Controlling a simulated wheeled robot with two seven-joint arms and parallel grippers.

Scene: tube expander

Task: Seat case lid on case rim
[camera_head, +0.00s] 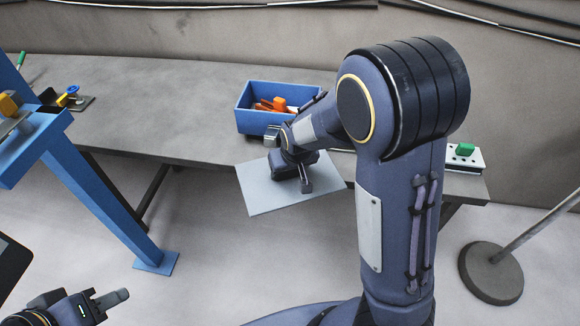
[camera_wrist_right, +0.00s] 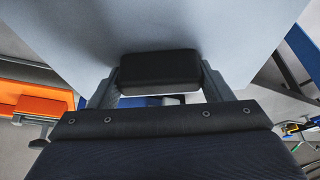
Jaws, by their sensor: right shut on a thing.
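The case lid (camera_head: 262,193) is a flat, light grey panel, held out in front of the bench edge in the head view. My right gripper (camera_head: 302,176) is shut on the lid's black handle. In the right wrist view the two fingers press the handle (camera_wrist_right: 160,68) from both sides, and the lid's grey plate (camera_wrist_right: 235,30) fills the upper part. An open blue box (camera_head: 245,119) with orange items stands on the bench behind the lid; I cannot tell whether it is the case. My left gripper (camera_head: 108,302) is at the lower left, away from the lid, its opening unclear.
The grey bench (camera_head: 170,95) runs along the wall. A blue frame (camera_head: 100,195) stands at the left. A white block with a green part (camera_head: 464,152) sits at the bench's right end. A round pole base (camera_head: 491,273) is on the floor at right. My right arm hides part of the bench.

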